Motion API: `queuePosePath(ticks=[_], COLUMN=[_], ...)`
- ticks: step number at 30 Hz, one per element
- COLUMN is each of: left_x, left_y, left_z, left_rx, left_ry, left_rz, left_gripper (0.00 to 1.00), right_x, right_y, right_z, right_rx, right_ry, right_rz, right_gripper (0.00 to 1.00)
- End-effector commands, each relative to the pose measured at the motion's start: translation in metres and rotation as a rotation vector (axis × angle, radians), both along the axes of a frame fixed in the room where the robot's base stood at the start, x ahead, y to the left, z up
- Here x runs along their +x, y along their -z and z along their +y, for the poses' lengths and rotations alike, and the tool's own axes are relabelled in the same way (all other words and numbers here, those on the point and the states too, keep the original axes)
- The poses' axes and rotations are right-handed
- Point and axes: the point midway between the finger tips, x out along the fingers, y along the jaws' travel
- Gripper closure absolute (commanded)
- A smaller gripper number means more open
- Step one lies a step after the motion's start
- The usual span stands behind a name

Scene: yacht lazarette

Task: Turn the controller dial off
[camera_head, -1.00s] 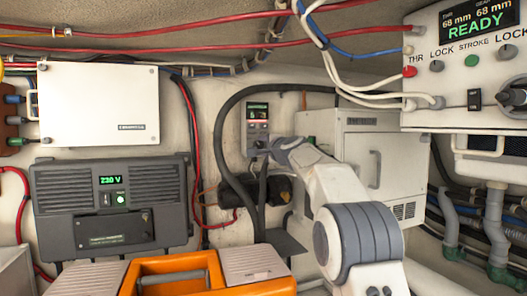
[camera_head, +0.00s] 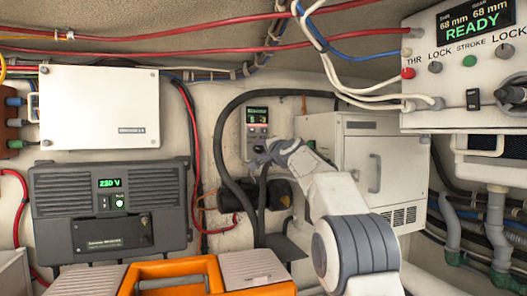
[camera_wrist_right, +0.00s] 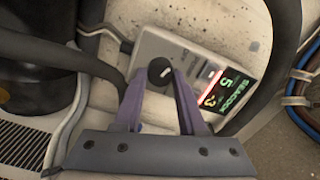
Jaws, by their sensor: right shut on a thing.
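The controller (camera_head: 257,118) is a small light grey box on the back wall in the head view. Its dark display (camera_wrist_right: 229,90) has green lettering, SEACOCK, and digits in the right wrist view, with a lit red strip beside it. The dial (camera_wrist_right: 160,71) is a round black knob with a small light mark on its face. My right gripper (camera_wrist_right: 159,82) has its two purple fingers on either side of the knob, shut on it. In the head view the right gripper (camera_head: 261,151) covers the controller's lower part and hides the dial. My left gripper is not in view.
Thick black hoses (camera_head: 228,140) loop around the controller. A white cabinet (camera_head: 378,165) stands close on the right. A grey 230 V unit (camera_head: 105,245) and an orange toolbox (camera_head: 180,268) are at left and front. A white READY panel (camera_head: 450,110) hangs at upper right.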

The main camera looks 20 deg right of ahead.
Motion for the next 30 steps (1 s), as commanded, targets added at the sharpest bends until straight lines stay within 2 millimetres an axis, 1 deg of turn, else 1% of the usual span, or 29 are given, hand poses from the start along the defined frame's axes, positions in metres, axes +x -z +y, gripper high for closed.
queuePosePath(ticks=[3, 4, 5, 6, 15, 19, 23, 27, 30], left_x=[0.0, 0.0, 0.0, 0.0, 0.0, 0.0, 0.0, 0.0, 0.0], left_y=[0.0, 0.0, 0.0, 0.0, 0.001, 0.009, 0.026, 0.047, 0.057], left_z=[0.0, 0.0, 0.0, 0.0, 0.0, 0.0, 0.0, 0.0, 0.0], left_rx=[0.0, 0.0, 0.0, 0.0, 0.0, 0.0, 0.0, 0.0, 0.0], left_ry=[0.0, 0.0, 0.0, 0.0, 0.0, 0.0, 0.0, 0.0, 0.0], left_rz=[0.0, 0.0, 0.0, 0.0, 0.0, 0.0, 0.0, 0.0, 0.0], left_gripper=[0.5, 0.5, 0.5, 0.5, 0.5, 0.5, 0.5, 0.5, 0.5], right_x=[0.001, 0.001, 0.001, 0.001, 0.0, -0.007, -0.026, -0.055, -0.074], right_y=[0.003, 0.003, 0.003, 0.002, 0.001, 0.003, 0.006, 0.007, 0.006], right_z=[0.001, 0.001, 0.001, 0.001, 0.0, 0.0, -0.001, -0.002, -0.003], right_rx=[-0.002, -0.002, -0.002, -0.002, 0.0, 0.0, -0.001, -0.002, -0.002], right_ry=[-0.002, -0.002, -0.002, -0.003, -0.001, 0.0, 0.002, 0.0, 0.001], right_rz=[0.006, 0.006, 0.006, 0.005, 0.001, 0.001, -0.002, -0.001, 0.0], right_gripper=[1.0, 0.56, 0.45, 0.3, 0.3, 0.3, 0.3, 0.3, 0.3])
